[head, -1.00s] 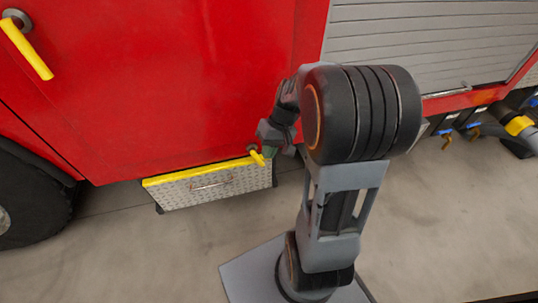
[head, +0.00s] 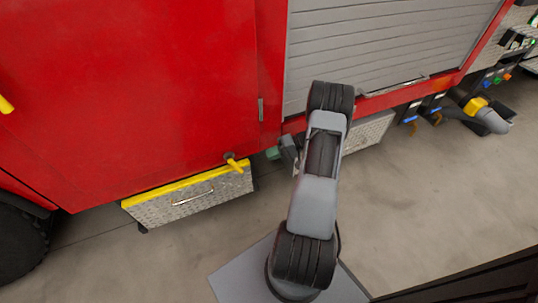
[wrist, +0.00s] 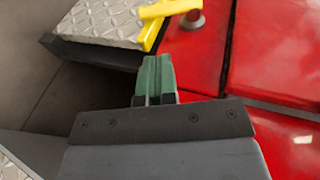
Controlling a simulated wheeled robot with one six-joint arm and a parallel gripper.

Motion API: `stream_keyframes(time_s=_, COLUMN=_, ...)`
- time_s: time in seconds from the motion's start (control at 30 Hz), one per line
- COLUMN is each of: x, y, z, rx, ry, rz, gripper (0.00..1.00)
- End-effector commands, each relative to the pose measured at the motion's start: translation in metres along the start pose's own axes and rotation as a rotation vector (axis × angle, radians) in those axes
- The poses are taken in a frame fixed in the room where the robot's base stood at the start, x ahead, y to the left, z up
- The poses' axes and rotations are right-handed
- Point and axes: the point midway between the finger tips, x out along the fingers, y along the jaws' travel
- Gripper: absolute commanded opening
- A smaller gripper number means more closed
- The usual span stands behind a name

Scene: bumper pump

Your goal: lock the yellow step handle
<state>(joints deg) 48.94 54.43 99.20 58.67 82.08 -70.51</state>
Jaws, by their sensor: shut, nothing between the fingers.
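The yellow step handle (head: 235,161) sits on the red truck body just above the right end of the metal step (head: 165,209). Its lever slants down and to the right over the step's yellow top edge. In the wrist view the handle (wrist: 168,9) is at the top, beside its round grey pivot. My gripper (head: 272,153) is right of the handle, apart from it, beside the step's end. In the wrist view my green fingertips (wrist: 153,75) are shut with nothing between them, just below the handle and the step corner. My arm hides part of the truck side behind it.
A second tread-plate step (head: 368,132) is partly behind my arm. A grey roller shutter (head: 390,45) is above it. Hose fittings (head: 478,107) stick out at the far right. A wheel (head: 20,240) is at the lower left. The floor in front is clear.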

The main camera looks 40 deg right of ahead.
Motion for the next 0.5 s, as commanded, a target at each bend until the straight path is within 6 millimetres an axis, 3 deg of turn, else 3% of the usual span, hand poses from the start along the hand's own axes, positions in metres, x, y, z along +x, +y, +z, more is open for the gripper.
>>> stream_keyframes(time_s=0.2, x=0.045, y=0.002, z=0.001, rx=0.001, ry=-0.006, rz=0.0, gripper=0.0)
stream_keyframes(time_s=0.5, x=0.091, y=0.001, z=0.001, rx=0.0, ry=-0.005, rz=0.001, gripper=0.0)
